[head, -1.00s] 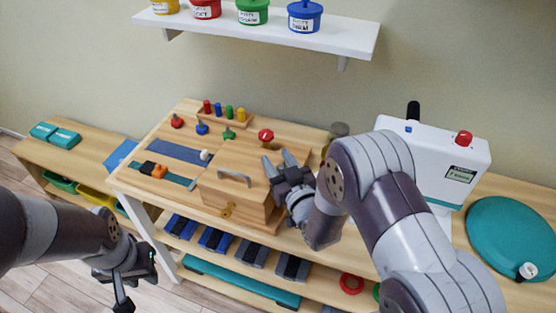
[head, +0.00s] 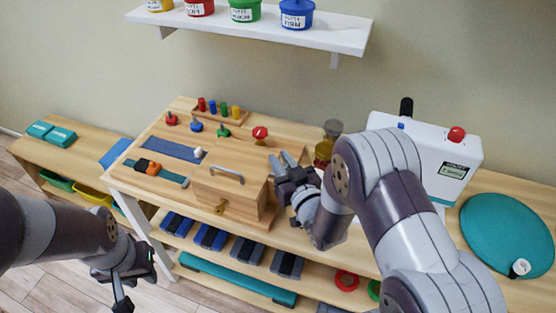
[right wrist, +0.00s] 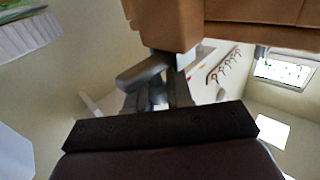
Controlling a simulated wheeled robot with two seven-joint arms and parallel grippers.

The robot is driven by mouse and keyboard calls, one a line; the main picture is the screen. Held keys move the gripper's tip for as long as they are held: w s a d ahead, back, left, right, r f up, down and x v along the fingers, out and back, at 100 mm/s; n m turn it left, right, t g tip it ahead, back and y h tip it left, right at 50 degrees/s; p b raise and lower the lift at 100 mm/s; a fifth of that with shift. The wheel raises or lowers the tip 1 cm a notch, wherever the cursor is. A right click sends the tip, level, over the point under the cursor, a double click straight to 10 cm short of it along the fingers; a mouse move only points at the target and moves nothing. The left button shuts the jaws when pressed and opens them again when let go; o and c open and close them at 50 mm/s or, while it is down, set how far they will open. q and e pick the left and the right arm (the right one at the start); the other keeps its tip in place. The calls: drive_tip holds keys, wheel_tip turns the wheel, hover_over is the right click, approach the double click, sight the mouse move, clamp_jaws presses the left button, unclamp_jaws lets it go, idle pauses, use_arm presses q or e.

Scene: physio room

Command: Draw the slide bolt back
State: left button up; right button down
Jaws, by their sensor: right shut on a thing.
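A wooden box (head: 240,190) with a grey handle on top and a brass catch on its front sits on the wooden activity board (head: 180,183). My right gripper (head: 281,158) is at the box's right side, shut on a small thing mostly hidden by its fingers. In the right wrist view, a grey metal piece (right wrist: 143,72), seemingly the slide bolt, shows at the fingers beneath a brown wooden block (right wrist: 165,25). How far the bolt is drawn cannot be told. My left gripper (head: 128,275) hangs low before the bench, away from the board; its jaw opening is unclear.
Coloured pegs (head: 220,108), knobs and blue and teal strips are on the board. A red knob (head: 260,132) stands behind the box. A white device (head: 445,155) and a teal disc (head: 506,235) are to the right. A shelf (head: 330,38) hangs above.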

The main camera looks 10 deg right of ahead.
drive_tip(key=shift+r, duration=0.1)
drive_tip(key=c, duration=1.2)
unclamp_jaws()
drive_tip(key=shift+d, duration=0.1)
drive_tip(key=shift+o, duration=0.8)
drive_tip(key=shift+s+d, duration=0.1)
drive_tip(key=shift+d, duration=0.15)
drive_tip(key=shift+a, duration=0.1)
drive_tip(key=shift+s, duration=0.25)
drive_tip(key=s+d, duration=0.2)
drive_tip(key=s, duration=1)
drive_tip(key=shift+d+b, duration=0.25)
drive_tip(key=shift+b, duration=0.15)
